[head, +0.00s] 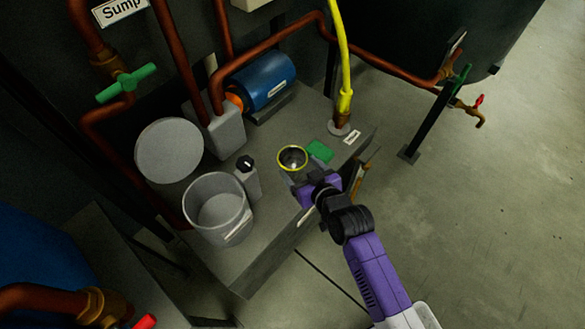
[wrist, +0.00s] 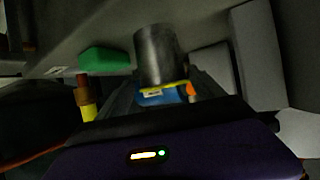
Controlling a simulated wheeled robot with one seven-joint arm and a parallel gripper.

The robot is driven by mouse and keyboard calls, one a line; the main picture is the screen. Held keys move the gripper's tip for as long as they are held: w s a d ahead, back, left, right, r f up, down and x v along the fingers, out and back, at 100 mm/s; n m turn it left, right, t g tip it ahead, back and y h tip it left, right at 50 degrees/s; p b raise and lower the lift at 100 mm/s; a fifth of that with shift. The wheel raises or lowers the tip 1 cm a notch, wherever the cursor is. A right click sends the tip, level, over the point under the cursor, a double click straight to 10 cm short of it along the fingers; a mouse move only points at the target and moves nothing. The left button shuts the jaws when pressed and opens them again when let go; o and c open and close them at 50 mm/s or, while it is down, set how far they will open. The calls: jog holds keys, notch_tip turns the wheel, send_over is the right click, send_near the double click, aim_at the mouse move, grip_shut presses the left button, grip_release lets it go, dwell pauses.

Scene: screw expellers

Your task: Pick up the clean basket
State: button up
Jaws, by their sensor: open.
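A small round metal basket with a yellow rim (head: 292,158) stands upright on the grey bench top, near its front edge. I take it to be the clean basket, but no label on it is readable. My gripper (head: 298,182) is close at its near side, with its fingers reaching toward it. In the wrist view the grey metal basket (wrist: 159,55) is straight ahead, between or just beyond the open fingers (wrist: 170,90). I cannot tell whether the fingers touch it. Its yellow rim shows in both views.
A green block (head: 320,151) lies right beside the basket. A yellow hose (head: 343,60) rises behind it. Open floor (head: 490,190) lies right.

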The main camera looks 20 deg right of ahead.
aim_at(288, 156)
jog(key=shift+b+x, duration=1.3)
jog(key=shift+x, duration=2.6)
jog(key=shift+a+r, duration=0.1)
jog(key=shift+a, duration=0.05)
jog(key=c, duration=1.2)
